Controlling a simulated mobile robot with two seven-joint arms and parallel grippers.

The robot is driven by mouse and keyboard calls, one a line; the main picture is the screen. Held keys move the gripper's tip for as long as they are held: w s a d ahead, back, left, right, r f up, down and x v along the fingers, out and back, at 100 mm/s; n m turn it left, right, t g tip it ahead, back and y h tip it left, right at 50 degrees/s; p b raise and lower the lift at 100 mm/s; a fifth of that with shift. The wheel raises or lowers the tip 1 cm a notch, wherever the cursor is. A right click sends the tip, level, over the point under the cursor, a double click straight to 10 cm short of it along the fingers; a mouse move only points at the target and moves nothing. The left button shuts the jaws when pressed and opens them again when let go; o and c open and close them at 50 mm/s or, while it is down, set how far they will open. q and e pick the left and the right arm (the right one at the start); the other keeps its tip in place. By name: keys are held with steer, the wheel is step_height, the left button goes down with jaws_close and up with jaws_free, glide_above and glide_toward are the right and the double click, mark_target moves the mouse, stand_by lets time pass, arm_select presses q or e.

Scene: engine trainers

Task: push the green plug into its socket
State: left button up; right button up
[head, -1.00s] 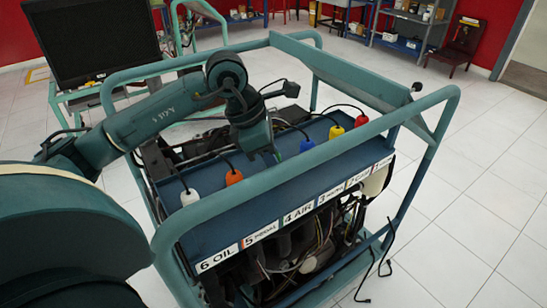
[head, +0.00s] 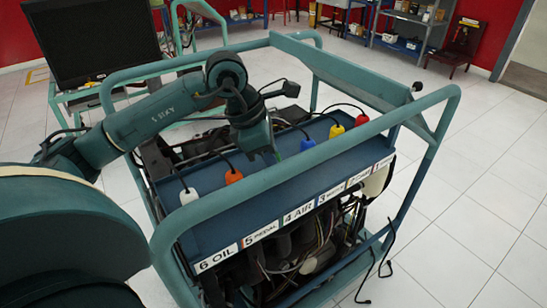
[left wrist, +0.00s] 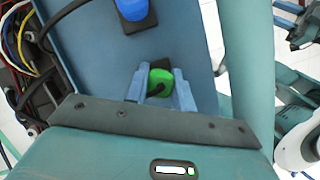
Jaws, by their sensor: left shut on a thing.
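In the head view my left gripper (head: 268,155) reaches down to the panel (head: 215,177) behind the "4 AIR" label (head: 298,213), and hides the plug. The socket is hidden under the plug and fingers, so I cannot tell how deep the plug sits. My right gripper is not seen.
A blue plug (head: 306,143) stands to the right in the head view, then yellow (head: 336,130) and red (head: 361,119) ones. Orange (head: 233,176) and white (head: 189,196) plugs stand to the left. A teal tube frame (head: 330,148) runs close along the panel's front edge.

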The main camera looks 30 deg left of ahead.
arm_select(q)
steer(key=shift+f, duration=0.1)
steer(key=o, duration=1.1)
steer(key=shift+c, duration=0.2)
steer(key=shift+r+p, duration=2.45)
steer(key=shift+r, duration=1.1)
